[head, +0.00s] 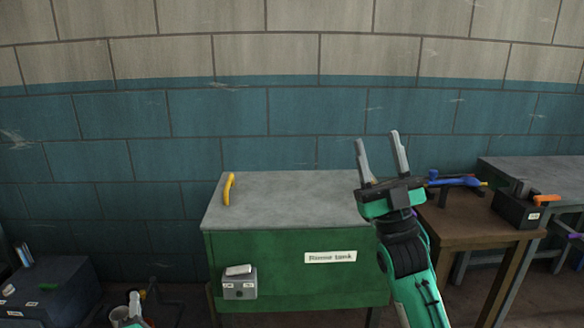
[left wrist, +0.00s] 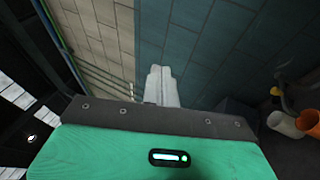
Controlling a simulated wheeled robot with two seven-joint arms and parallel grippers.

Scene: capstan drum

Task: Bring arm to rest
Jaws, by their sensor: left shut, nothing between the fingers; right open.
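My right gripper (head: 379,146) is raised in front of the green cabinet's right side, its two grey fingers apart and pointing up, with nothing between them. My left gripper (head: 134,300) shows only in part at the bottom left of the head view. In the left wrist view its fingers (left wrist: 161,86) are together and hold nothing, with the wall behind them. Most of my left arm is out of the head view.
A green cabinet labelled "Rinse tank" (head: 290,270) has a grey top with a yellow curved object (head: 229,189). A brown table (head: 470,222) with a black bin (head: 522,208) stands to the right. A dark box (head: 50,292) is at the lower left.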

